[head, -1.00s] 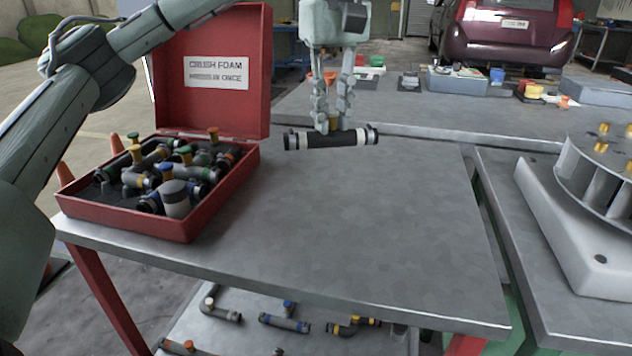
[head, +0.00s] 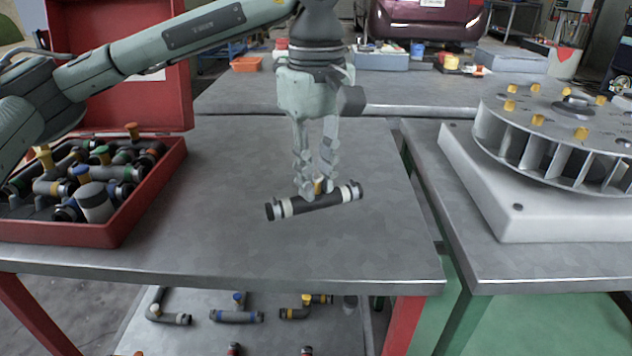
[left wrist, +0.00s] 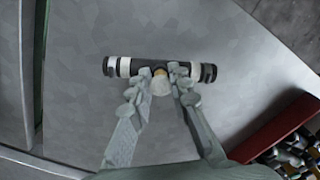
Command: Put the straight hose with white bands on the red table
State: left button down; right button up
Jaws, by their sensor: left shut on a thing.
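The straight hose (head: 330,199) is a dark tube with white bands near both ends and a yellow fitting in its middle. My left gripper (head: 317,187) is shut on it at that fitting, with its fingers pointing down. The hose is over the grey top of the table with red legs (head: 220,235), right of its middle; I cannot tell whether it touches the surface. In the left wrist view the hose (left wrist: 190,70) lies across the fingertips, over bare tabletop. My right gripper is not in view.
An open red case (head: 110,235) full of hoses and fittings stands at the table's left. Several hoses (head: 238,316) lie on the lower shelf. A round slotted device on a white base (head: 500,220) stands on the adjoining right table. The tabletop around the hose is clear.

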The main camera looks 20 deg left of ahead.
pick_arm(q)
jog(key=shift+f, duration=0.75)
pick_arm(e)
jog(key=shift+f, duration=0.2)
pick_arm(q)
jog(key=shift+f, duration=0.15)
jog(key=c, duration=1.4)
grip_release()
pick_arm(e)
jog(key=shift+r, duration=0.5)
